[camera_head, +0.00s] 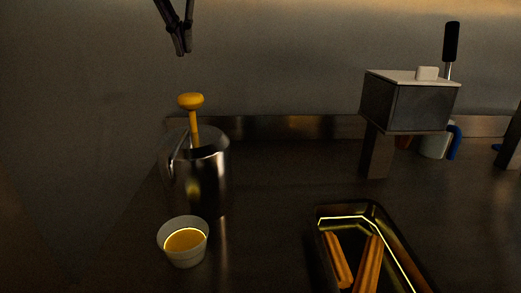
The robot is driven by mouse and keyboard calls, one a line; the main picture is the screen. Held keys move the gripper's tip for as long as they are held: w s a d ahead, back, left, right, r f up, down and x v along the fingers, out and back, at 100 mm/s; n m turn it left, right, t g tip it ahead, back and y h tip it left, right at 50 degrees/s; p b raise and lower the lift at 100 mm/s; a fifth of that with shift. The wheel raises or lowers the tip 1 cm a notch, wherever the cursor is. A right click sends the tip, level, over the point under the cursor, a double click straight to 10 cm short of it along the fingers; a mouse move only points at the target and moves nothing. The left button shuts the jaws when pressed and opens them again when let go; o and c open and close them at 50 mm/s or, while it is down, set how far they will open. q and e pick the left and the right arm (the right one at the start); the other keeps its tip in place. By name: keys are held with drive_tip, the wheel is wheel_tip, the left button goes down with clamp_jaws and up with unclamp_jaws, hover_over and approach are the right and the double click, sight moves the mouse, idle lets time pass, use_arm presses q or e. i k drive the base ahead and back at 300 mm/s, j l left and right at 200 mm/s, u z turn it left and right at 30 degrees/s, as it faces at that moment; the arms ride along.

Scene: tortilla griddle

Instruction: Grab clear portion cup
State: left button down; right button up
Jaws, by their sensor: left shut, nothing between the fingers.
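The portion cup (187,259) stands upright on the dark counter at the lower left. It looks greyish and translucent, with a yellow-orange filling inside. My left gripper (181,50) hangs at the top left, fingers pointing down. It is shut and empty, well above the cup and apart from it. My right gripper is out of view.
A metal canister (207,180) with a yellow pump knob (190,101) stands right behind the cup. A dark tray (402,262) holding brown sticks lies at the lower right. A grey box (405,106) on a post stands behind it. The counter between cup and tray is clear.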

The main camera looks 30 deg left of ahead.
sight(183, 239)
drive_tip(key=k+l, duration=1.1)
drive_tip(key=k, duration=0.2)
